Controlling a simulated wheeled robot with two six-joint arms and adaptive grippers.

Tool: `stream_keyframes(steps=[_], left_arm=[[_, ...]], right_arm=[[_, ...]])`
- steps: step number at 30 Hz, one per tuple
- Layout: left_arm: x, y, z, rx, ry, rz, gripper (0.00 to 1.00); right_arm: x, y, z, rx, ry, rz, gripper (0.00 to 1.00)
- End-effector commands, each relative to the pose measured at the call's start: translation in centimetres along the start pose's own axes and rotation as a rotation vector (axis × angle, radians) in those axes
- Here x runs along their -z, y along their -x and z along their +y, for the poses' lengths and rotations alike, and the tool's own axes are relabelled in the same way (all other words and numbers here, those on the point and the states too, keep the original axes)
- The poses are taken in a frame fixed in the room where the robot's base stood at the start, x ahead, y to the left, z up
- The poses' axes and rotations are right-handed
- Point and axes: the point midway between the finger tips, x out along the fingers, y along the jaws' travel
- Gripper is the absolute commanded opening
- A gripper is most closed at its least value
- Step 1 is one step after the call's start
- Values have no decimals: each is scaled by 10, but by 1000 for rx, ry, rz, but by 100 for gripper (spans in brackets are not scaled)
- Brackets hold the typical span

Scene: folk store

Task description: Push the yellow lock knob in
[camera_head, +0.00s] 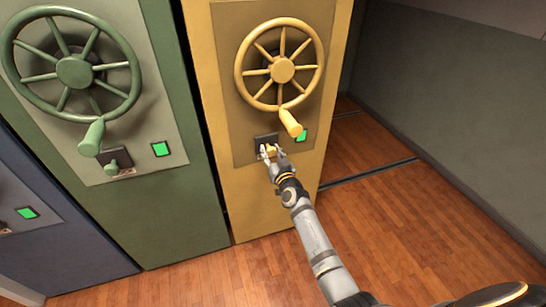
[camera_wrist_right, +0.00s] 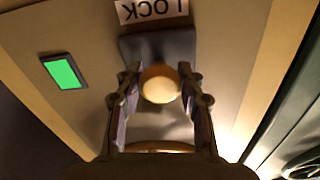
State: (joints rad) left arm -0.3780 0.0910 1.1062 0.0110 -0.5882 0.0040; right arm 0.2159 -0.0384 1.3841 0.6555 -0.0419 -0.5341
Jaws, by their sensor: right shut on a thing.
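My right gripper (camera_head: 269,152) is at the knob on the yellow cabinet's front. In the wrist view my right gripper (camera_wrist_right: 158,88) has one finger on each side of the round knob, shut on it. In the head view the fingers partly hide the knob (camera_head: 271,149). How deep the knob sits cannot be told. My left gripper is not in view.
A yellow handwheel (camera_head: 282,70) with a downward handle (camera_head: 290,122) is just above my right gripper. A lit green indicator (camera_head: 302,136) is right of the knob. A green cabinet (camera_head: 178,225) with its own wheel stands left. Wooden floor (camera_head: 400,230) is clear at right.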

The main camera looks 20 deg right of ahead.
Motion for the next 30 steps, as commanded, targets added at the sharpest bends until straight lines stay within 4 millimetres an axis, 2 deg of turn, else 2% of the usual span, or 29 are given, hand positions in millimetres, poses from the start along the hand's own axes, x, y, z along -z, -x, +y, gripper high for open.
stream_keyframes(steps=[6, 7, 12, 20, 23, 26, 30], left_arm=[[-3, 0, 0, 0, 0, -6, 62], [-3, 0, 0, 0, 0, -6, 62], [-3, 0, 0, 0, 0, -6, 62], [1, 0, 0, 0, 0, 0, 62], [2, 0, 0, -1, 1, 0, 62], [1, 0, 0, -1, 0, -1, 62], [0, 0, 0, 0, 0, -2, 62]], right_arm=[[3, -1, 0, 1, 1, 4, 0], [3, -1, 0, 1, 1, 4, 42], [3, 0, 0, 1, 1, 4, 62], [2, 0, 0, 1, 1, 3, 62], [2, 7, 0, 1, 2, 3, 62], [1, 24, 0, 1, 4, 2, 62], [1, 59, 0, 0, 1, 1, 62]])
